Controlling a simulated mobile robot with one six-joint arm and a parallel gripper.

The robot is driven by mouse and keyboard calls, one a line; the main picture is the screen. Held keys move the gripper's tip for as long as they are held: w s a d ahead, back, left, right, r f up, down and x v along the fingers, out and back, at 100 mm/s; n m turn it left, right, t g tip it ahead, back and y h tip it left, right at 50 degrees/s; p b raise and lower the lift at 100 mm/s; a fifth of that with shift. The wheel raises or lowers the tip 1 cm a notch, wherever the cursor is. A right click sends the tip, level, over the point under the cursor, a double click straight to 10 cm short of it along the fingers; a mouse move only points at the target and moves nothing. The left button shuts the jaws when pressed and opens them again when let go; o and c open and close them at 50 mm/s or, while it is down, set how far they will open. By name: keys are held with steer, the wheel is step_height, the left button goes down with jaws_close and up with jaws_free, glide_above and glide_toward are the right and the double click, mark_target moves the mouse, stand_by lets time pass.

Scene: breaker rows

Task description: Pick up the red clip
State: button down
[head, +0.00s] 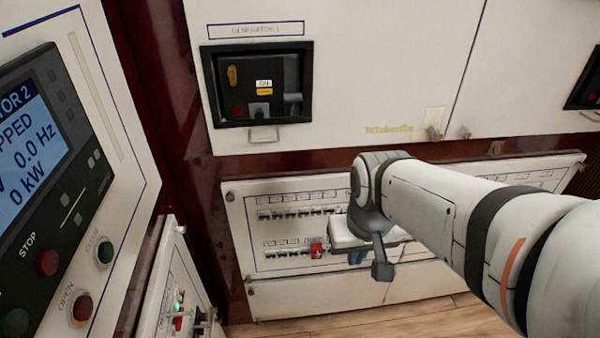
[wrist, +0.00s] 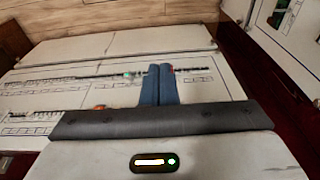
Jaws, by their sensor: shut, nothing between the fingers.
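The red clip (head: 317,248) sits on the lower breaker row of the low white panel in the head view. In the wrist view only a small red bit, which looks like the clip (wrist: 173,69), shows beside the fingertips; the fingers seem to hide the rest. My gripper (head: 357,258) is in front of the panel, a little right of the clip in the head view, its blue fingers mostly hidden behind its own body. In the wrist view my gripper (wrist: 159,70) has its two blue fingers together, with nothing visible between them.
The low white breaker panel (head: 285,228) carries two rows of breakers. A small orange-red piece (wrist: 100,106) shows at the nearer row in the wrist view. A control panel with a display (head: 30,130) stands at the left. Wooden floor (head: 350,325) lies below.

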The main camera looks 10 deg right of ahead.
mark_target(319, 248)
steer(key=c, duration=2.1)
jaws_free()
steer(key=shift+c, duration=0.2)
